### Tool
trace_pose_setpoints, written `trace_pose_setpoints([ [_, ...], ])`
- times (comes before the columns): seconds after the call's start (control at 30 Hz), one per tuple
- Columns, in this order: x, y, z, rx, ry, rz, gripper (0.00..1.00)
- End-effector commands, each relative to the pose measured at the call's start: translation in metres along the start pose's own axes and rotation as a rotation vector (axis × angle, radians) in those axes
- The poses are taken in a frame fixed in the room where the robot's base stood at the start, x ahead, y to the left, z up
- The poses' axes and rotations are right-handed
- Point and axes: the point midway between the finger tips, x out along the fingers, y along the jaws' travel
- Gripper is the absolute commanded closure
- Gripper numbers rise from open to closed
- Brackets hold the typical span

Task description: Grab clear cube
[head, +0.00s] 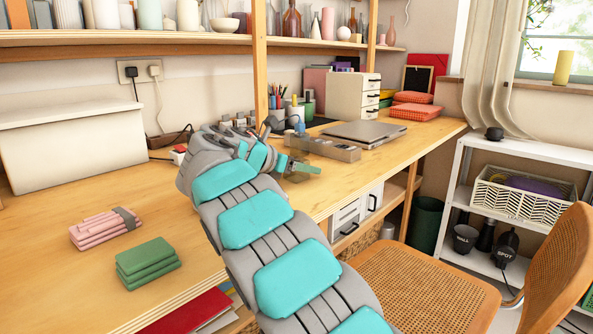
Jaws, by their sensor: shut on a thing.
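My arm reaches from the bottom of the head view across the wooden desk. My gripper (303,167) is at its far end, low over the desk near the front edge. It is shut on a small, see-through, greenish thing, which looks like the clear cube (296,177). The fingers and wrist cover part of the cube. I cannot tell whether it touches the desk or is held just above it.
A grey divided tray (325,149) lies just beyond my gripper, with a closed laptop (364,134) behind it. Pink folded cloths (105,229) and green ones (147,263) lie at the left. A cane chair (425,290) stands at the front right.

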Motion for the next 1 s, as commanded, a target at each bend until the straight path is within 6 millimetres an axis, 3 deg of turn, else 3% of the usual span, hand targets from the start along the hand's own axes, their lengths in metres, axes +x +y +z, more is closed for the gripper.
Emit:
trace_pose_setpoints([
  [0.07, 0.0, 0.0, -0.0001, 0.0, 0.0, 0.0, 0.52],
  [0.5, 0.0, -0.0001, -0.0001, 0.0, 0.0, 0.0, 1.0],
  [1.0, -0.0012, -0.0002, 0.0035, 0.001, 0.0, -0.001, 1.0],
])
